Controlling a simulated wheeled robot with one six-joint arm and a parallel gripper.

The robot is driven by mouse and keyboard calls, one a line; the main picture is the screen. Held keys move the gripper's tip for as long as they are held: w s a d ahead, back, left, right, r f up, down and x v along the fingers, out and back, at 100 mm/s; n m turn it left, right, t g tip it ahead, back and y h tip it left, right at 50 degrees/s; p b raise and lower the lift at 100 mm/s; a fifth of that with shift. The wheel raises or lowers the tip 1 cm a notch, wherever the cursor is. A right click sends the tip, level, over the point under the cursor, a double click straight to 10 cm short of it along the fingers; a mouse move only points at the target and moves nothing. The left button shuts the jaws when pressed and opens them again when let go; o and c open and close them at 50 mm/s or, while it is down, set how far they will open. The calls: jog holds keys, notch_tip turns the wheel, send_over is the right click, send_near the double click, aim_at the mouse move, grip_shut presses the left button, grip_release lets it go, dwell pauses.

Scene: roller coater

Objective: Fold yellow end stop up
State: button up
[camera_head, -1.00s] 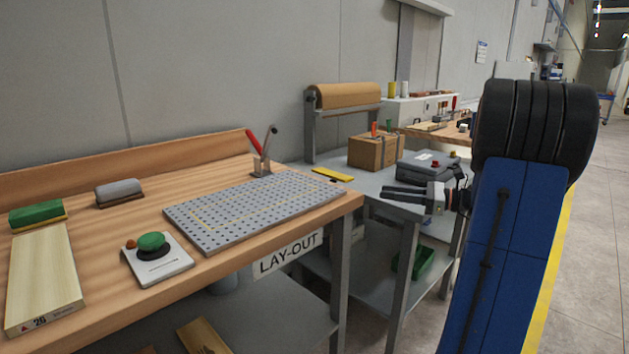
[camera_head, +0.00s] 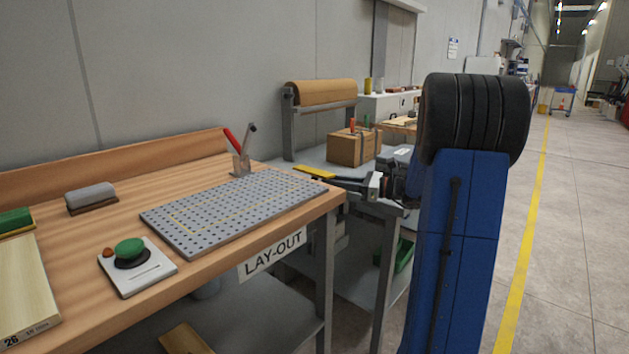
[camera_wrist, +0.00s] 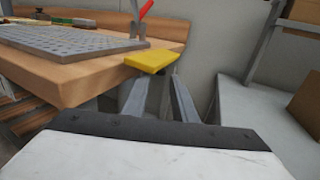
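The yellow end stop (camera_head: 314,172) is a flat plate at the right end of the perforated grey board's bench. It lies roughly level and juts past the bench end. It also shows in the wrist view (camera_wrist: 152,60), just ahead of my fingers. My gripper (camera_head: 316,181) points left in the head view, its tips close to the plate. In the wrist view my gripper (camera_wrist: 158,82) shows two grey fingers with a gap between them, empty. The tips look at or below the plate's outer edge; I cannot tell whether they touch it.
The perforated grey board (camera_head: 235,207) lies on the wooden bench (camera_head: 215,262). A holder with a red-handled tool (camera_head: 239,160) stands behind it. A grey side table (camera_head: 300,164) with a cardboard box (camera_head: 351,148) and paper roll (camera_head: 321,92) is beyond. Open floor lies right.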

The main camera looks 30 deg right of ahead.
aim_at(313, 175)
jog(key=shift+x, duration=3.05)
jog(key=shift+c, duration=0.4)
grip_shut()
